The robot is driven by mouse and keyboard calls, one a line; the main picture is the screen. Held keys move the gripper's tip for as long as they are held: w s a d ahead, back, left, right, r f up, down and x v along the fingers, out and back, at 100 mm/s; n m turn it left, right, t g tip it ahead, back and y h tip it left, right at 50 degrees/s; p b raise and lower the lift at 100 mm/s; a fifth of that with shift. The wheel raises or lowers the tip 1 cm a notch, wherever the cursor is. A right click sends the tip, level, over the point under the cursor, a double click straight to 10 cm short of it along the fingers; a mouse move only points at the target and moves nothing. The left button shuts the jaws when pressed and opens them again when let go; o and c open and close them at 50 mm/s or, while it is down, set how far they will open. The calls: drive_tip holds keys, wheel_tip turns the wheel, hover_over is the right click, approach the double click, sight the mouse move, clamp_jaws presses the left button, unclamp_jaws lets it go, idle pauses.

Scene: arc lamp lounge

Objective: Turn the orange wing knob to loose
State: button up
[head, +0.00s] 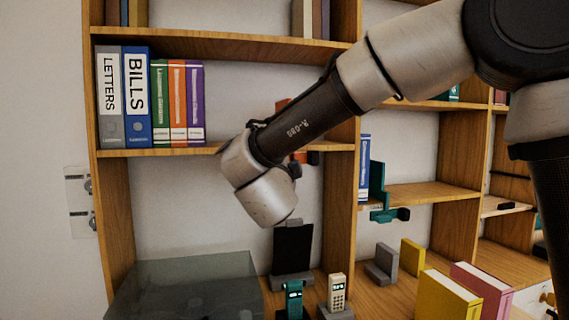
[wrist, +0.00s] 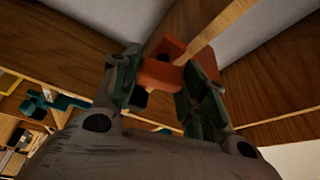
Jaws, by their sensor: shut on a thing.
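The orange wing knob (wrist: 160,76) shows in the wrist view between the two dark green fingers of my gripper (wrist: 165,78). The fingers are shut on it, one on each side. More orange (wrist: 170,47) shows just beyond it, close to a wooden shelf edge. In the head view my arm covers most of this spot. Only bits of orange show, one above my arm (head: 283,103) and one to the right of my wrist (head: 312,157), at the middle shelf's level. My fingers are hidden there, and I cannot read the knob's angle or any marking.
Binders and books (head: 135,95) stand on the shelf to the left. A teal holder (head: 378,190) is fixed at the divider on the right. Below are a smoky clear box (head: 185,285), a black stand (head: 292,250), two handsets (head: 337,290) and yellow and pink books (head: 445,297).

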drive_tip(key=shift+m+g, duration=0.7)
drive_tip(key=shift+m, duration=0.9)
drive_tip(key=o, duration=1)
drive_tip(key=shift+s, duration=0.1)
drive_tip(key=s, duration=0.4)
drive_tip(key=s+a, duration=0.1)
drive_tip(key=s, duration=0.6)
drive_tip(key=shift+s+a, duration=0.2)
drive_tip(key=shift+s, duration=0.15)
